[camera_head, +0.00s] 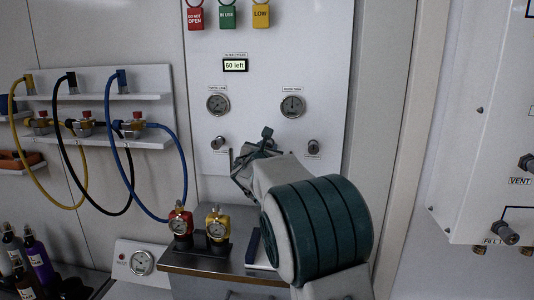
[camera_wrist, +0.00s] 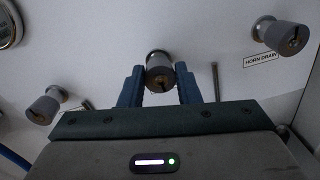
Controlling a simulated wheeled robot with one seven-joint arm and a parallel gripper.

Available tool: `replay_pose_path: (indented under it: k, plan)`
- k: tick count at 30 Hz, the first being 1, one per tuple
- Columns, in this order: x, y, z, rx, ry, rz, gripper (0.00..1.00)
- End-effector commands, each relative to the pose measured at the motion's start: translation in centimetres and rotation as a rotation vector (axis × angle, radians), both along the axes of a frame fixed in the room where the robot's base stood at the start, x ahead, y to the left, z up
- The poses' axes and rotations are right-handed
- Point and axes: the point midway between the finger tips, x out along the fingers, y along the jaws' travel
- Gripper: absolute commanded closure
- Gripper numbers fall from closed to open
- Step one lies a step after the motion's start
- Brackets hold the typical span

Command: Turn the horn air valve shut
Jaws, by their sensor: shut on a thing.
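The middle valve knob (camera_wrist: 159,72) is a round grey knob on the white panel, between my two blue fingers in the wrist view. It has no readable label, so I cannot confirm by name that it is the horn air valve. My gripper (camera_wrist: 160,85) is shut on this knob, one finger on each side. In the head view my gripper (camera_head: 255,158) is at the panel below the two gauges, and my wrist and arm hide most of the knob there.
A knob labelled HORN DRAIN (camera_wrist: 284,37) is to the right and another knob (camera_wrist: 45,104) to the left. Two gauges (camera_head: 218,103) (camera_head: 292,106) and a display reading "60 left" (camera_head: 235,65) are above. A bench (camera_head: 195,258) with red and yellow regulators stands below. Hoses (camera_head: 170,190) hang left.

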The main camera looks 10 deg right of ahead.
Motion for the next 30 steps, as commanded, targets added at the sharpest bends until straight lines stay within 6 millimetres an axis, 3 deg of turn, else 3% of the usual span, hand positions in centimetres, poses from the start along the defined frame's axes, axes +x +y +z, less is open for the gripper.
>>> replay_pose_path:
  k: [30]
  plan:
    - [-0.11, -0.19, -0.53, 0.892, -0.292, 0.002, 0.93]
